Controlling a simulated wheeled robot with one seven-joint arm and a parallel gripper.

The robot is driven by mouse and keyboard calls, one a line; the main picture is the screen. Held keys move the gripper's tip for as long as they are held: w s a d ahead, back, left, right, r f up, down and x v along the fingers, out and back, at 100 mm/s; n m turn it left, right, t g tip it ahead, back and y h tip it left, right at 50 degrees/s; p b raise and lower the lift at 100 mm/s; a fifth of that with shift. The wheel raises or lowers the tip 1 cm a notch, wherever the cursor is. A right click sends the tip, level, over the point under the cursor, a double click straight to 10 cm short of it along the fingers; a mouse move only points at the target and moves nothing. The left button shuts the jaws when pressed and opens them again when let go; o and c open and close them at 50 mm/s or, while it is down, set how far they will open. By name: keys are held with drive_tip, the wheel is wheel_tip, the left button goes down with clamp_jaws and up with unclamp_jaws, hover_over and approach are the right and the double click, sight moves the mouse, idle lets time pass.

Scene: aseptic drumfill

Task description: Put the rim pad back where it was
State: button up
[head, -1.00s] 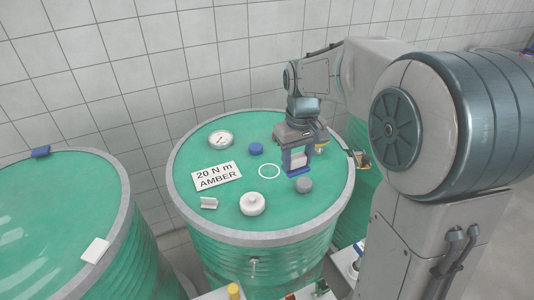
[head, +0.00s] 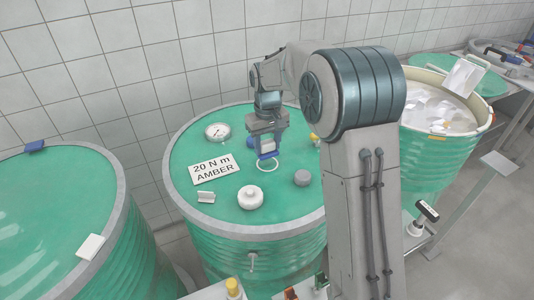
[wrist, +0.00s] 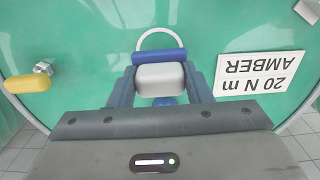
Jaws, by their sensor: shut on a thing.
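My gripper (head: 266,150) hangs over the middle drum's green lid (head: 285,205). It is shut on a pale grey block with a blue strip, apparently the rim pad (wrist: 160,77). The block sits between the blue fingers in the wrist view. In the head view, its blue lower edge (head: 268,155) shows just above or behind a white ring (head: 267,168) on the lid. I cannot tell whether it touches the lid. The left drum's rim carries a blue piece (head: 35,146) and a white pad (head: 90,246).
The lid also carries a gauge (head: 217,131), a "20 N m AMBER" card (head: 214,168), a white cap (head: 250,196), a small white bracket (head: 206,197), a grey knob (head: 302,178) and a yellow-ended fitting (wrist: 28,84). A blue cap (wrist: 164,101) is partly hidden under my gripper.

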sight(268, 154)
drive_tip(key=shift+f+b, duration=1.15)
drive_tip(key=shift+f, duration=0.7)
drive_tip(key=shift+f, duration=0.15)
drive_tip(key=o, duration=1)
drive_tip(key=shift+c, duration=0.2)
